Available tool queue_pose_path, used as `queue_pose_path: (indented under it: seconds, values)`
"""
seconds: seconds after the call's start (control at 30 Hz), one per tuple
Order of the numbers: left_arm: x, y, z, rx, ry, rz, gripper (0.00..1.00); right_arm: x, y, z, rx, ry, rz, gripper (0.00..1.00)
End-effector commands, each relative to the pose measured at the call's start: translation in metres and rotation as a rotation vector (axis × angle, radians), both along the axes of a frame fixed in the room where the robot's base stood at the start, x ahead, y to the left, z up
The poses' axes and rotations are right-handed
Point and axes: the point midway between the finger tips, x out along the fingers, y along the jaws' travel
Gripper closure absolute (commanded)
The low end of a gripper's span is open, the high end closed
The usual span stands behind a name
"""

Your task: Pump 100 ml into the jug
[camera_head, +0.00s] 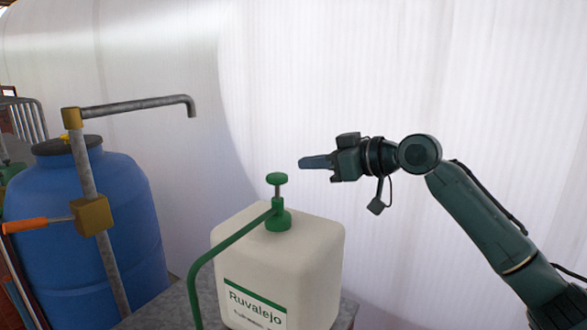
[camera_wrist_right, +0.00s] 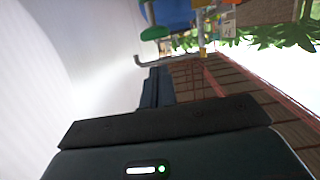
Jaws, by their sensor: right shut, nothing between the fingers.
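A white square canister (camera_head: 275,265) labelled "Ruvalejo" stands on a grey surface in the head view. A green pump (camera_head: 278,215) is fitted on its top, with a round green head (camera_head: 276,179) raised on a short stem. A green spout tube (camera_head: 225,248) runs from the pump down past the canister's left side. The tube's lower end is out of frame. My right gripper (camera_head: 304,162) is shut and empty, just right of the pump head and slightly higher, apart from it in the picture. No jug is visible. My left gripper is not in view.
A blue barrel (camera_head: 125,205) stands at left, with a metal pipe (camera_head: 140,104) and an orange-handled lever (camera_head: 25,226) in front of it. The grey table (camera_head: 180,303) carries the canister. A pale translucent wall is behind; the air above the canister is clear.

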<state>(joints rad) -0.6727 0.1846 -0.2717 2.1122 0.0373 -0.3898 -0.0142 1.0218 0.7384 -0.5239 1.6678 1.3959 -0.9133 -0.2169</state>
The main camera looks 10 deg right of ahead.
Motion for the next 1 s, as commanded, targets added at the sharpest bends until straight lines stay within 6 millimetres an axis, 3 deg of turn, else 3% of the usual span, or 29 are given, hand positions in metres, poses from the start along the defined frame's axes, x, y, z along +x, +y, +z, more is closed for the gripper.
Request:
queue_pose_path:
  seconds: [0.3,1.0]
  values:
    - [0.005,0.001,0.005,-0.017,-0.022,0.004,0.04,-0.024,-0.024,0.009,-0.001,-0.001,-0.001,1.0]
    - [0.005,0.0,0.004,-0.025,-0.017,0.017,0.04,-0.025,-0.024,0.01,0.001,-0.002,0.0,1.0]
